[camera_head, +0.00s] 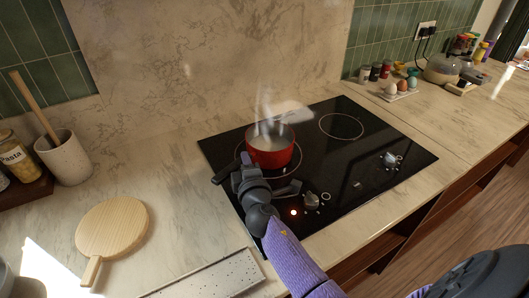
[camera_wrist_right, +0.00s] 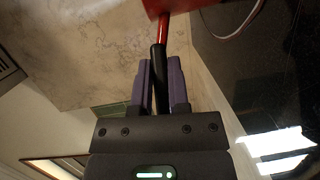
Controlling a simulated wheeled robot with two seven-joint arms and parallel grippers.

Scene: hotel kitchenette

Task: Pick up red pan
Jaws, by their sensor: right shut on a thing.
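The red pan (camera_head: 271,157) is at the left cooking zone of the black cooktop, upright, with pale contents and steam above it. I cannot tell whether its base touches the glass. In the right wrist view the red pan (camera_wrist_right: 178,5) is cut off by the top edge, and its black handle (camera_wrist_right: 158,75) runs down between my fingers. My right gripper (camera_head: 246,170) is at the near left side of the pan; in the wrist view the right gripper (camera_wrist_right: 160,88) is shut on the handle. My left gripper is not in view.
The black cooktop (camera_head: 350,175) has knobs (camera_head: 311,200) near its front edge and one lit red light. A round wooden board (camera_head: 112,226) lies left, near a utensil crock (camera_head: 63,158). Egg cups (camera_head: 400,86) and a kettle (camera_head: 441,69) stand back right. Counter between board and cooktop is clear.

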